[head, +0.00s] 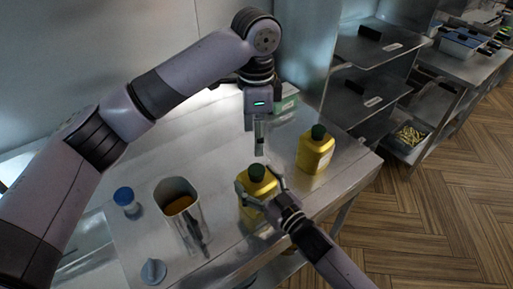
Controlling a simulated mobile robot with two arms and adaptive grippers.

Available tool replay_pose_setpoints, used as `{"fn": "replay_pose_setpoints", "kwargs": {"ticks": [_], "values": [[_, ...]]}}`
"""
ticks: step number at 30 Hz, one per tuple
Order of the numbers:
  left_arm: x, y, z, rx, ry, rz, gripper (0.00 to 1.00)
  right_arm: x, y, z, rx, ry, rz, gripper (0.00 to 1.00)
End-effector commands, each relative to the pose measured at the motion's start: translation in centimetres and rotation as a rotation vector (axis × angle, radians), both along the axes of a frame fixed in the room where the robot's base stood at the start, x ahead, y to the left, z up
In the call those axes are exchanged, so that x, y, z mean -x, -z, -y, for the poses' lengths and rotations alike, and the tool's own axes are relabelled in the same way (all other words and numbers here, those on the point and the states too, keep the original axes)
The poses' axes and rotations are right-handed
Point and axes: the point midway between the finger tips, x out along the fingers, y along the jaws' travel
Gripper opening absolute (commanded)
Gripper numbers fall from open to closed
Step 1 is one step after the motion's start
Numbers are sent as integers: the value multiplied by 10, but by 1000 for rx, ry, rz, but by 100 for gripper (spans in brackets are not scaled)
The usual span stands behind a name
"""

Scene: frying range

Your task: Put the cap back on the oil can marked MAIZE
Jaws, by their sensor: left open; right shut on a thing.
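A yellow oil can (255,212) stands upright on the steel table near its front edge, with a dark green cap (257,172) at its top. I cannot tell from here whether the cap is fully seated. My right gripper (258,187) is shut around the upper part of this can. My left gripper (259,152) points down just above the cap, open and empty, apart from it. A second yellow can (315,154) with a dark green cap (318,131) stands to the right. The marking on neither can is legible, so I cannot tell which is MAIZE.
A tall metal container (193,235) with orange contents stands left of the held can. A blue-lidded jar (126,199) and a grey-blue round item (153,271) are farther left. A green and white box (286,101) lies behind. Metal shelves (375,48) stand at the back right.

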Motion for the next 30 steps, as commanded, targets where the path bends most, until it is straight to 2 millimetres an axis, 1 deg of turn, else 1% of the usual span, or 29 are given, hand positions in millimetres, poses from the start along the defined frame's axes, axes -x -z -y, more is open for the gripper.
{"fn": "replay_pose_setpoints", "kwargs": {"ticks": [1,4,13,14,23,30], "values": [[0,-6,0,1,0,1,59,0,2,1,4,1,-2,0],[0,-11,0,-1,1,0,59,0,2,1,4,1,-2,0],[0,-13,0,0,1,0,59,0,2,1,4,1,-2,0],[0,-13,0,0,1,0,59,0,2,1,4,1,-2,79],[0,-13,0,0,1,0,59,0,1,0,2,0,-1,99],[0,-13,0,0,1,0,59,0,0,0,0,0,0,100]]}}
